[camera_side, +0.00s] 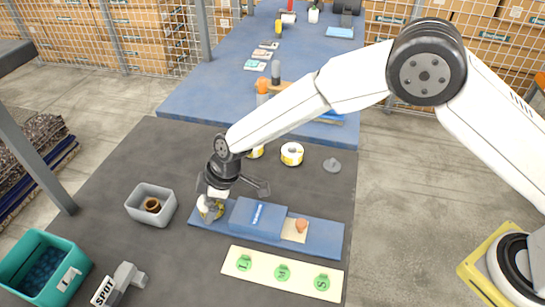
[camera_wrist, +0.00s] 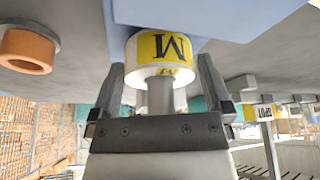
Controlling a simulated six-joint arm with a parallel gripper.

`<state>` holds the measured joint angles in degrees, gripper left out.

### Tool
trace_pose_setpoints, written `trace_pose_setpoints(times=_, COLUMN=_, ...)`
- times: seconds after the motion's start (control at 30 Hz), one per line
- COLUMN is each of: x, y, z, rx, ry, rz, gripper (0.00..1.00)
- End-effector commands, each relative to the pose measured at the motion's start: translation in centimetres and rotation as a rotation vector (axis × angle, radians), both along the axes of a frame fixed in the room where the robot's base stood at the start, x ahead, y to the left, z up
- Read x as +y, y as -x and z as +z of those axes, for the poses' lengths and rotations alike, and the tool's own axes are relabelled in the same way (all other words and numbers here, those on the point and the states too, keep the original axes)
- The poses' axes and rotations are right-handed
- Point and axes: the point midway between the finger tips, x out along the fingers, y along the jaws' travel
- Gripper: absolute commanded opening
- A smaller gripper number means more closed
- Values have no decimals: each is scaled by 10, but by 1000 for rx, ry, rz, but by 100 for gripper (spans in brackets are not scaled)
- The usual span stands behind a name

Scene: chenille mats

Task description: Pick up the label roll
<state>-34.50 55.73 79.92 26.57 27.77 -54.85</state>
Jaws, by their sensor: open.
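A white and yellow label roll marked with an upside-down M (camera_wrist: 155,50) sits at the blue base in the wrist view. A grey post (camera_wrist: 160,97) stands out of its middle toward my gripper. My gripper (camera_wrist: 161,75) is open, with one finger on each side of the roll and visible gaps between. In the side view the roll (camera_side: 209,211) is at the left end of the blue base (camera_side: 325,238), partly hidden by my gripper (camera_side: 214,196). Two other rolls lie behind: one in the open (camera_side: 291,154), one (camera_side: 256,153) partly behind my arm.
A raised blue block (camera_side: 257,217) stands on the base right of the roll. A grey bin (camera_side: 150,205) holding a brown ring is to the left. A card with green labels (camera_side: 283,274), a SPOT tool (camera_side: 120,285) and a teal bin (camera_side: 43,267) are in front.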

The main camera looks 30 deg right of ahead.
Motion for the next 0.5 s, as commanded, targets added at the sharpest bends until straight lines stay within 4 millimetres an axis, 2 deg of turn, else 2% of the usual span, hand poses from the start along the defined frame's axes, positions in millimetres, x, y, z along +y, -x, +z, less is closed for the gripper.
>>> trace_pose_setpoints(times=0.5, x=0, y=0, z=0, rx=-1, ry=-1, rz=0, gripper=100)
